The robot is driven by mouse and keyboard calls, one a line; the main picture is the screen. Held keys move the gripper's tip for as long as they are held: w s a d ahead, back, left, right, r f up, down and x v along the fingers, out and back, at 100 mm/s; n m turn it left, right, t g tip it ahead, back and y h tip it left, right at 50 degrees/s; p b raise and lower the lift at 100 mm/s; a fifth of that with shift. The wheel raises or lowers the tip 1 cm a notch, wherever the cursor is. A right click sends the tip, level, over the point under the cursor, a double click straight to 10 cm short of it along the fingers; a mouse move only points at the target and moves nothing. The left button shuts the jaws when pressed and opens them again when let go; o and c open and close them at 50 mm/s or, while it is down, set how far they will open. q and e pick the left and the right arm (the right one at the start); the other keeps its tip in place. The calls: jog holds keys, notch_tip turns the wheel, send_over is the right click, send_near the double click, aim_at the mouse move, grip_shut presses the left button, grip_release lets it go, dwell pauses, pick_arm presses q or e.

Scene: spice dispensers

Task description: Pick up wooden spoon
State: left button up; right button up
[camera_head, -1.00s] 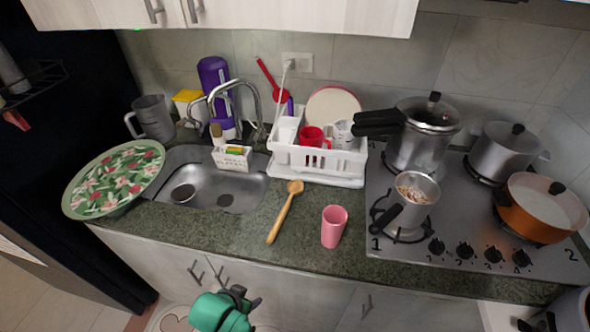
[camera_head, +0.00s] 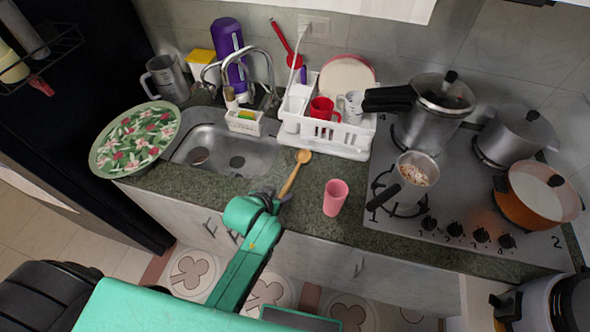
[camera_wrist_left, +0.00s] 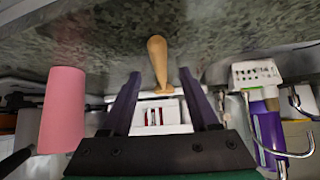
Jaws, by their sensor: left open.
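The wooden spoon (camera_head: 296,173) lies on the green stone counter (camera_head: 228,188), its bowl toward the dish rack and its handle toward the front edge. My left gripper (camera_head: 273,195) is at the front edge of the counter, by the handle end. In the left wrist view the spoon (camera_wrist_left: 157,55) shows between the two dark fingers of the open left gripper (camera_wrist_left: 159,76), with a gap on both sides. The handle end is partly hidden by the gripper in the head view. My right gripper is not in view.
A pink cup (camera_head: 335,197) stands right of the spoon. A white dish rack (camera_head: 347,140) with a red mug is behind it. The sink (camera_head: 255,157) is to the left, with a floral plate (camera_head: 137,138) beyond. The stove (camera_head: 450,200) with pots is to the right.

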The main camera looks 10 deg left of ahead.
aim_at(292, 177)
pick_arm(q)
jog(key=shift+x, duration=1.3)
grip_shut()
jog(key=shift+r, duration=0.15)
